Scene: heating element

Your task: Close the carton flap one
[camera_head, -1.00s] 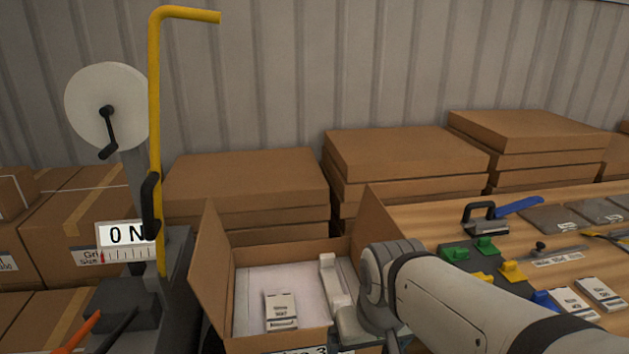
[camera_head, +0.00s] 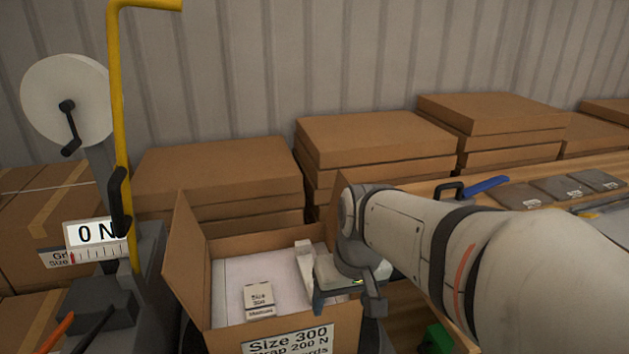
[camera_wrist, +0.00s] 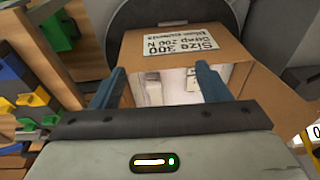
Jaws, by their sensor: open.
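The open brown carton (camera_head: 335,325) stands low in the head view with a "Size 300" label on its front. Its left flap (camera_head: 187,262) stands up and leans outward. Its right flap (camera_head: 341,200) stands up, mostly hidden behind my arm. Inside lie a white sheet, a small labelled box (camera_head: 259,300) and a pale upright piece (camera_head: 304,265). My gripper (camera_head: 318,298) is at the carton's right side, partly over the opening. In the wrist view, its open blue fingers (camera_wrist: 157,76) straddle part of the opening, with nothing held. Whether a finger touches the right flap cannot be told.
A yellow-handled strap machine (camera_head: 118,200) with a white reel and "0 N" display stands close left. Stacks of flat cartons (camera_head: 375,140) stand behind. A wooden bench (camera_head: 510,185) with tools and green, yellow and blue blocks (camera_wrist: 25,92) lies to the right.

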